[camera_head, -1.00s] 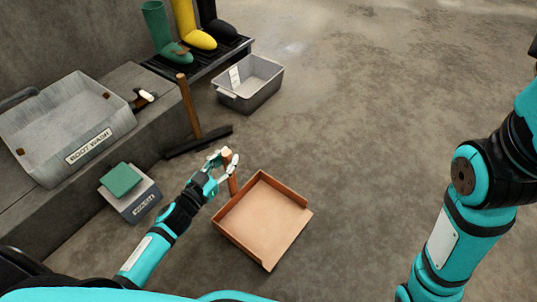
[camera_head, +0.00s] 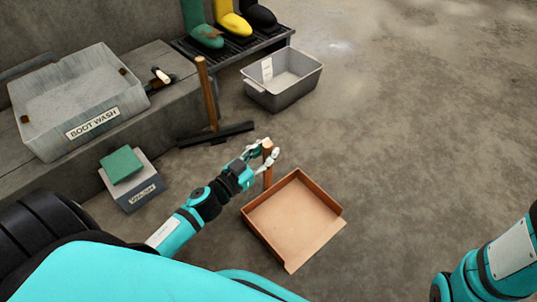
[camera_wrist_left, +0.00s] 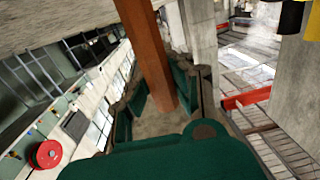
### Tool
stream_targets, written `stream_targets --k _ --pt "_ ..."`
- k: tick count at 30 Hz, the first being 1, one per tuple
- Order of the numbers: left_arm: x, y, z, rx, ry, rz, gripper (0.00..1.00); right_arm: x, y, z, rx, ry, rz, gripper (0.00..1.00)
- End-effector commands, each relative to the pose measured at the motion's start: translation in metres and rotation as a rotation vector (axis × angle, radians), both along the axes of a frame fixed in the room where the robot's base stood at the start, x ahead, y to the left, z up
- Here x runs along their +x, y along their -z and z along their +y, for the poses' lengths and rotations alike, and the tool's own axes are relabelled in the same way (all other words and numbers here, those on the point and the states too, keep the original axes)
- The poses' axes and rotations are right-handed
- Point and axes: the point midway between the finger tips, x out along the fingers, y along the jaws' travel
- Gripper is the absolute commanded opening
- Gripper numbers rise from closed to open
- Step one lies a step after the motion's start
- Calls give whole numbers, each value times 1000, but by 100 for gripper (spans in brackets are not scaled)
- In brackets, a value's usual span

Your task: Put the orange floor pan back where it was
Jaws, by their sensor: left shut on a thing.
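The orange floor pan (camera_head: 296,215) shows in the head view, a shallow square tray with raised walls at its back and sides. Its upright wooden handle (camera_head: 267,172) rises at its back left corner. My left gripper (camera_head: 264,152) is shut on the handle near its top. In the left wrist view the orange-brown handle (camera_wrist_left: 146,50) runs between the fingers of my left gripper (camera_wrist_left: 160,100). The pan looks level, close to the floor; I cannot tell whether it touches. My right arm shows at the lower right, with its gripper out of view.
A grey bin (camera_head: 285,95) and a boot rack (camera_head: 215,50) are behind. A boot wash basin (camera_head: 60,130) sits on the ledge. Floor at right is clear.

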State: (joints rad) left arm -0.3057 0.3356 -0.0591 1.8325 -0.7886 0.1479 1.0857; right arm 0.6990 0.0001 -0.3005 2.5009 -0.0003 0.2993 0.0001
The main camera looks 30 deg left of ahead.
Motion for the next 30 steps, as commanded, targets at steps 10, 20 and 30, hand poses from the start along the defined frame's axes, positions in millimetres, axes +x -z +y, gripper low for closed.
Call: stream_targets --k 10,20,30 --pt "0 1 0 0 -1 1 22 -1 -1 0 0 0 -3 40" --pt "0 1 0 0 0 1 42 -1 -1 0 0 0 -3 40" --pt "-29 -4 8 -2 -3 6 42 0 -16 0 0 0 -2 40"
